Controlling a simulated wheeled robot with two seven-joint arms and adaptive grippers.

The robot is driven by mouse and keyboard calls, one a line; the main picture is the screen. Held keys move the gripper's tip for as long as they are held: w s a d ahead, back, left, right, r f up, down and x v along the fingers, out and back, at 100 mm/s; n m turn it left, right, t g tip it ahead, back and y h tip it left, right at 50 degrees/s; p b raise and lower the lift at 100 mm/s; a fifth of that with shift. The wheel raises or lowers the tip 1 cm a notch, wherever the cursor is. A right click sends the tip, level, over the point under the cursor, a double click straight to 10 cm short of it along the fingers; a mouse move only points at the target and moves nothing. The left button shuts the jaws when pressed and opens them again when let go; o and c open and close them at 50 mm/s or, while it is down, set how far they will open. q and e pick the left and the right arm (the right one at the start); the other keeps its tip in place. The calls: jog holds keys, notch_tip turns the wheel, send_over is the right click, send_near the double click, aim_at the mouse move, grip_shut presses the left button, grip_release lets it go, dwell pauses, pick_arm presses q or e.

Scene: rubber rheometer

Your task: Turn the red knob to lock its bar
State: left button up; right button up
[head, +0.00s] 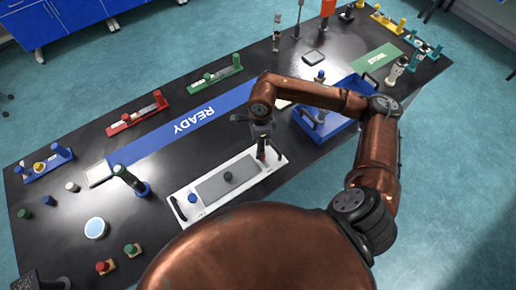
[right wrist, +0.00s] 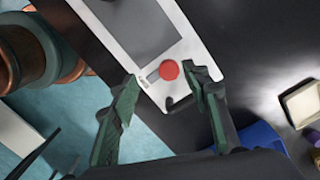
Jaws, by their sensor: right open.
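The red knob (right wrist: 169,70) sits near one end of a white tray (right wrist: 118,18) with a grey panel. A short grey bar (right wrist: 152,76) shows beside the knob. In the head view the white tray (head: 181,212) lies on the black table, and my arm largely hides the knob's end. My right gripper (right wrist: 161,77) is open and empty, its green-black fingertips on either side of the knob in the right wrist view. In the head view the right gripper (head: 262,143) points down above the tray's right end. Contact with the knob cannot be told. My left gripper is not in view.
A blue knob (head: 192,198) and a dark knob (head: 228,178) are on the same tray. A blue bin (head: 340,122) stands to its right. A blue READY strip (head: 180,127) lies behind it. Red and green knob stands (head: 104,267) are at the front left.

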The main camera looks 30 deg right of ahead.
jog(key=shift+w+d+h, duration=0.2)
jog(key=shift+d+h, duration=0.2)
jog(key=shift+d, duration=0.45)
jog(key=shift+d+f, duration=0.15)
jog(key=shift+f, duration=0.2)
notch_tip(320, 180, down, 7)
jog(key=shift+r, duration=0.1)
jog(key=c, duration=1.2)
